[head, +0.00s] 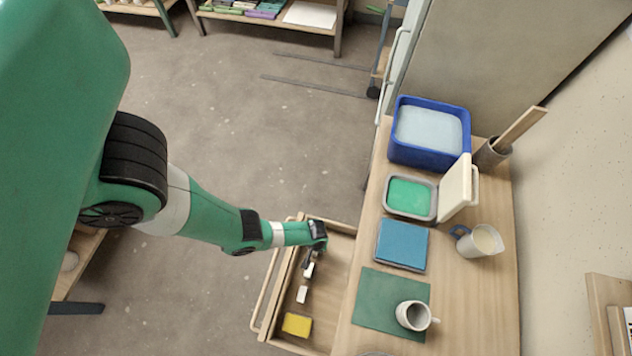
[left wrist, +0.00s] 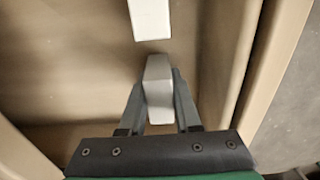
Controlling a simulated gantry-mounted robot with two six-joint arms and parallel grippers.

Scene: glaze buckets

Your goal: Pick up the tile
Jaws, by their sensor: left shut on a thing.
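A small pale tile (left wrist: 158,88) is between the two fingers of my left gripper (left wrist: 158,100) in the left wrist view. The fingers are shut on its sides. In the head view my left gripper (head: 312,258) reaches down into the open wooden drawer (head: 337,262), and the held tile (head: 309,270) shows at its tip. A second white tile (head: 301,295) lies on the drawer floor just ahead of it. That one also shows at the top of the left wrist view (left wrist: 150,18), apart from the held tile. My right gripper is not in view.
A yellow block (head: 297,325) lies in the drawer's near end. On the worktop are a green mat (head: 375,300) with a white mug (head: 412,316), a blue tray (head: 402,245), a green-filled tub (head: 409,197), a pitcher (head: 480,241) and a blue bucket (head: 429,128).

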